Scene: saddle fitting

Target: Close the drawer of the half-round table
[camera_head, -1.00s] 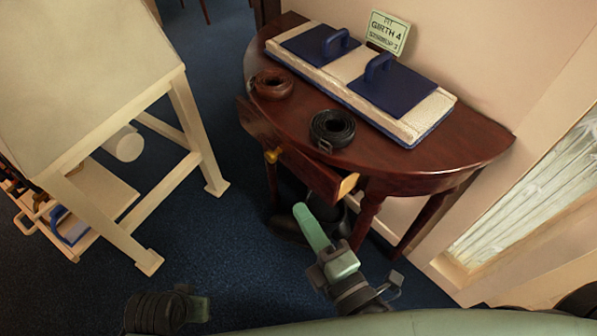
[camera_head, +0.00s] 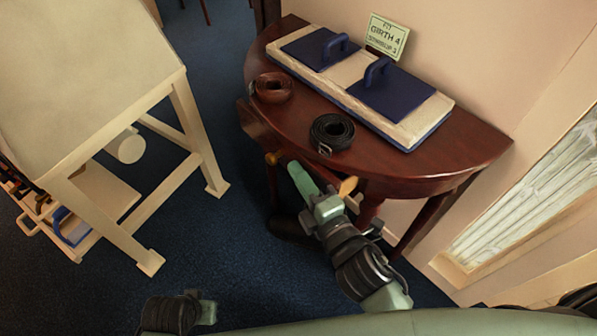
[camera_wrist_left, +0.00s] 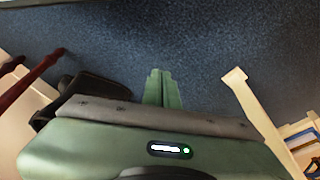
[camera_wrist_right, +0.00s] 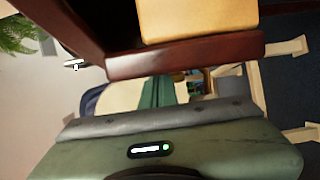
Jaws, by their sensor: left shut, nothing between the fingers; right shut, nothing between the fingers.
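The half-round table (camera_head: 440,165) is dark red-brown wood and stands against the wall. Its drawer (camera_head: 262,130) sticks out at the front left; a brass-coloured knob (camera_head: 273,157) and a pale wooden part (camera_head: 348,186) show. In the right wrist view the drawer's red-brown edge (camera_wrist_right: 185,57) and pale wood are close. My right gripper (camera_head: 296,172) is shut and empty, in front of the drawer and hiding part of it; I cannot tell whether it touches. Its fingers (camera_wrist_right: 157,92) show below the drawer edge. My left gripper (camera_wrist_left: 162,88) is shut and empty over the floor.
On the tabletop are a brown coiled strap (camera_head: 271,88), a black coiled strap (camera_head: 331,132), a pale board (camera_head: 420,122) with blue handled pads and a sign (camera_head: 387,35). A cream stand (camera_head: 185,120) is at the left. Blue carpet (camera_head: 235,225) lies between.

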